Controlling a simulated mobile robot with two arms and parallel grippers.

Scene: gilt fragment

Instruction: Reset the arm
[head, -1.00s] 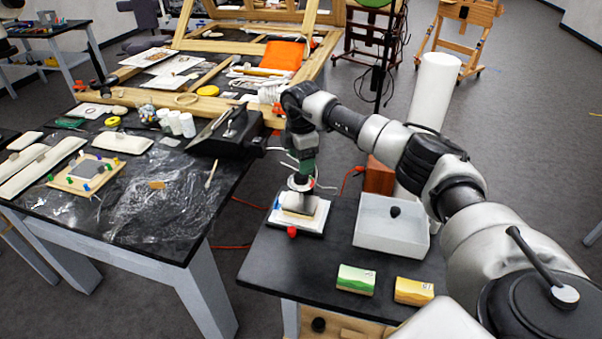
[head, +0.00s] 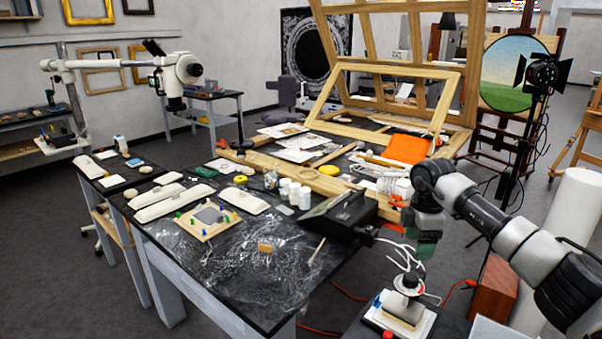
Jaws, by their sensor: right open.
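My right arm comes in from the lower right and bends down at the wrist. My right gripper (head: 408,287) is at the lower right, open, pointing down over a pale block on a white board (head: 381,320) on the small dark table. The fingertips are small in the picture, and I cannot tell whether they touch the block. My left gripper is not in view. A small golden-brown fragment (head: 265,247) sits on clear plastic film on the large black table, well left of my right gripper.
A black box-shaped device (head: 340,216) stands on the large table's right edge, close to my right wrist. White jars (head: 294,192) and a wooden board with colored pegs (head: 208,220) stand farther left. A red-brown block (head: 493,288) and a white cylinder (head: 563,245) stand right.

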